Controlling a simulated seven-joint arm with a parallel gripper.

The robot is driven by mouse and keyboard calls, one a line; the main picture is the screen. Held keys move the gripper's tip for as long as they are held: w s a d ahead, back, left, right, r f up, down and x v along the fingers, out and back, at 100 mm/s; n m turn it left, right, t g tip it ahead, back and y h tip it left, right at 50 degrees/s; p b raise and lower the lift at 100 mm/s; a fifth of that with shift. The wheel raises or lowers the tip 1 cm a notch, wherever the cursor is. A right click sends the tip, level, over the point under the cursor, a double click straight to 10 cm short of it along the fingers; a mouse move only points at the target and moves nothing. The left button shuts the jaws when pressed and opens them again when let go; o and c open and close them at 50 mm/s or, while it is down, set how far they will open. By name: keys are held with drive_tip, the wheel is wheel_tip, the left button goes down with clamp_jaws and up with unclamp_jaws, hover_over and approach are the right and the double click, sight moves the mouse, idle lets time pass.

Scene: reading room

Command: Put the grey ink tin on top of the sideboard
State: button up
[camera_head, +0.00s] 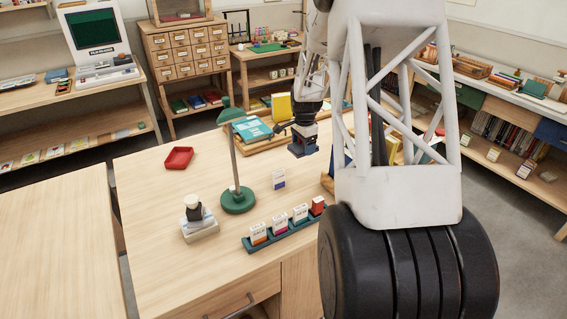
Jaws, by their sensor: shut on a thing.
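My gripper (304,134) hangs over the far part of the wooden desk, right of the green lamp, with its black wrist above it. It is shut on a small dark blue-grey thing (302,149), which shows below the fingers. This thing may be the grey ink tin, but it is too small and partly covered to be sure. I cannot tell if it touches anything below. A long, low wooden unit along the right wall, which looks like the sideboard (471,80), has books, trays and blocks on top and books below.
The desk (150,235) holds a red tray (178,158), a green lamp (238,200), a stamp-like item (200,222) and a teal rack of small boxes (285,232). A drawer cabinet (188,50) stands behind. My arm hides the right part of the desk.

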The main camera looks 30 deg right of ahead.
hover_over(302, 172)
drive_tip(key=shift+s+a+f, duration=0.1)
drive_tip(key=shift+f, duration=3)
drive_tip(key=shift+f, duration=1.85)
drive_tip(key=shift+f, duration=0.15)
drive_tip(key=o, duration=1.2)
wheel_tip(302, 172, up, 12)
drive_tip(key=shift+r, duration=0.15)
